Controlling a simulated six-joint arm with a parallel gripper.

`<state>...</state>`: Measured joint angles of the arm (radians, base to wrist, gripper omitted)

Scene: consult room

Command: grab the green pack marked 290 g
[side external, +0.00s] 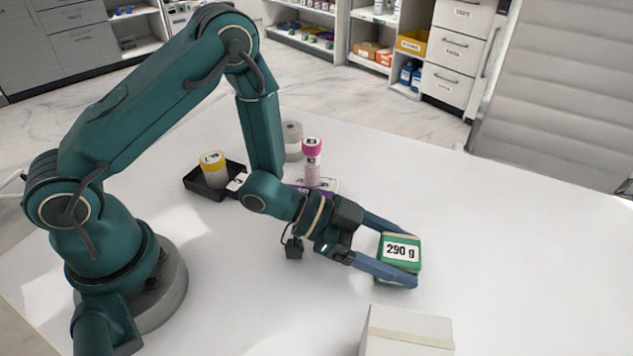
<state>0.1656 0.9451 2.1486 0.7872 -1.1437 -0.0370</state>
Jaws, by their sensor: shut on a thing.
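The green pack (400,266) has a white label reading "290 g" and shows at the right of centre in the side view. My gripper (394,252) is shut on it, with one blue-grey finger on the far side and one on the near side. The label faces up toward the camera. I cannot tell whether the pack touches the table or is held just above it.
A white box (407,333) stands in front of the pack at the bottom edge. Behind my wrist are a black tray (206,190) with a yellow-capped container (213,168), a pink-capped bottle (312,162) and a grey cylinder (292,141). The white table (530,260) is clear on the right.

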